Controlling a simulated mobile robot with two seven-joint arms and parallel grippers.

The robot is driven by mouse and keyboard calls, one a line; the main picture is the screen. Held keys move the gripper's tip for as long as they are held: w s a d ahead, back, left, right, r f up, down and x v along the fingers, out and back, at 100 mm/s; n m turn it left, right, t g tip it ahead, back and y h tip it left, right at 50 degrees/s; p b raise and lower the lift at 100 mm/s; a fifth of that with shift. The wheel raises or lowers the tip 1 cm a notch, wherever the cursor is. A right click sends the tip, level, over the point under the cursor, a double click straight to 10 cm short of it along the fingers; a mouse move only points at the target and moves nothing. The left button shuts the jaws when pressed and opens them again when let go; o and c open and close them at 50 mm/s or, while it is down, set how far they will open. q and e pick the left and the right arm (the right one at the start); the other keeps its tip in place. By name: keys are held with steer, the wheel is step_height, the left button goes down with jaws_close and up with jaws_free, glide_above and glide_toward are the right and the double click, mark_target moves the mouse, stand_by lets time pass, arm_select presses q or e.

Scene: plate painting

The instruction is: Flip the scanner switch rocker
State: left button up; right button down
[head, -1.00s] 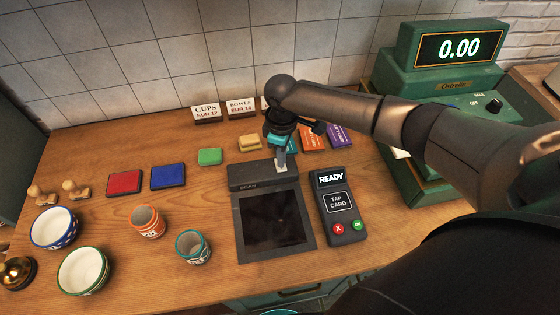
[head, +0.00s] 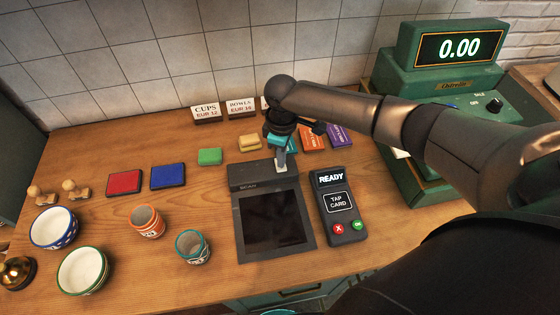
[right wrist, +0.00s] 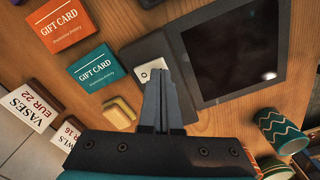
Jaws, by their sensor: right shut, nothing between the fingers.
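The scanner (head: 272,220) is a dark flat box with a black glass panel, lying on the wooden counter. Its small white rocker switch (right wrist: 152,69) sits on the raised back strip; in the head view the fingers largely cover it. My right gripper (head: 282,168) points down with its fingertips at the rocker, and it is shut and empty. In the right wrist view the closed fingers (right wrist: 161,72) reach the rocker's edge; I cannot tell how firmly they touch. My left gripper is not in view.
A card reader (head: 338,205) showing READY stands right of the scanner. Gift cards (right wrist: 92,68), a yellow sponge (head: 249,142) and price signs (head: 206,113) lie behind. Cups (head: 147,222) and bowls (head: 82,269) stand left. A green cash register (head: 440,75) fills the back right.

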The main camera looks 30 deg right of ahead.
steer(key=shift+f+b, duration=0.5)
steer(key=shift+f, duration=0.45)
stand_by(0.3)
steer(key=shift+s, duration=0.1)
step_height(320, 180, up, 7)
steer(key=p, duration=0.8)
steer(key=shift+r, duration=0.1)
stand_by(0.4)
